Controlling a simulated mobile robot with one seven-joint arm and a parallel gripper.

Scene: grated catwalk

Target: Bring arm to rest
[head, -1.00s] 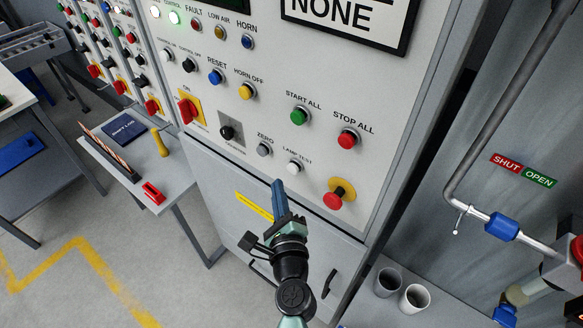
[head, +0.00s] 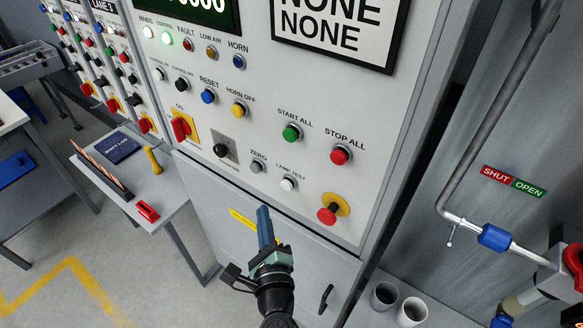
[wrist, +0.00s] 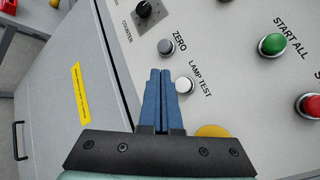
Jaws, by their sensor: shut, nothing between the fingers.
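My gripper (head: 265,228) is in front of the lower part of the control cabinet, below the panel's bottom row of buttons. Its blue fingers are together with nothing between them. In the wrist view the shut fingers (wrist: 160,78) point up the picture toward the panel, with the white LAMP TEST button (wrist: 184,86) just right of the tips. The grey ZERO button (wrist: 166,46) is beyond them. I cannot tell the exact gap between fingertips and panel. The arm behind the gripper runs down out of the head view.
The control panel (head: 255,130) carries several buttons, including green START ALL (head: 291,132), red STOP ALL (head: 340,154) and a red emergency button (head: 328,215). A small side table (head: 175,188) stands left. Two cups (head: 412,311) and a pipe with a blue fitting (head: 494,237) are right.

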